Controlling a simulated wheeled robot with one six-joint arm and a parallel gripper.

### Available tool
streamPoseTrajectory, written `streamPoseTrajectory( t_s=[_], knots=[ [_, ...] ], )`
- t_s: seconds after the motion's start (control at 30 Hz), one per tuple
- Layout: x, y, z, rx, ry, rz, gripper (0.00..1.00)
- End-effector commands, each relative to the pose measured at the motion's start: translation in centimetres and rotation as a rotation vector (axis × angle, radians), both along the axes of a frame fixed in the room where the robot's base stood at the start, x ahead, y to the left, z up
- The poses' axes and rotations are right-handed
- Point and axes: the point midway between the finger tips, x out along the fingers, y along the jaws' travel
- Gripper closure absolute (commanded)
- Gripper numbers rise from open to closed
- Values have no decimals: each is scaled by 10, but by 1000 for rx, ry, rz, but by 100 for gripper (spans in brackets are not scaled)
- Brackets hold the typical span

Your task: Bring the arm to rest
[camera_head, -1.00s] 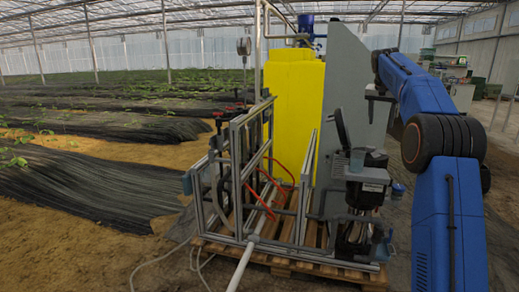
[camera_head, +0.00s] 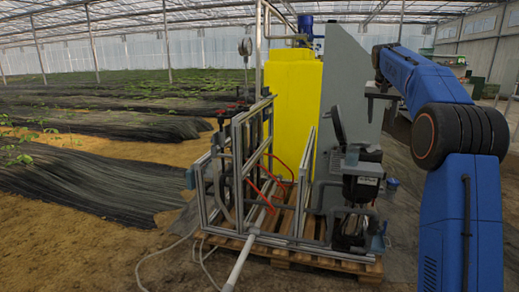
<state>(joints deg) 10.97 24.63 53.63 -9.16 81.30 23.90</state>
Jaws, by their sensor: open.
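My arm (camera_head: 464,130) is blue with dark joint bands and rises at the right of the head view. It bends at the elbow, and its forearm reaches up and left. My gripper (camera_head: 381,108) hangs from the far end, small and dark, in front of the grey panel's right edge. It is open, with its fingers pointing down and apart. I see nothing between them. It appears above and to the right of the black pump unit (camera_head: 362,180), with a visible gap.
A yellow tank (camera_head: 291,95) and a grey panel (camera_head: 345,100) stand on the skid. Its metal frame (camera_head: 222,170) sits on a wooden pallet (camera_head: 275,252), with a white pipe (camera_head: 238,262) running out in front. Sandy ground and black-covered beds (camera_head: 80,185) lie to the left.

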Motion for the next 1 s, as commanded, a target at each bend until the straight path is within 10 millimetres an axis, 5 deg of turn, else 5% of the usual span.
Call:
streamPoseTrajectory(
  t_s=[0.27,0.67,1.0],
  knots=[
    [-48,29,13,0,-2,62,45],
    [-170,86,11,0,-2,203,45],
    [-283,127,-20,-1,-4,316,45]
  ],
)
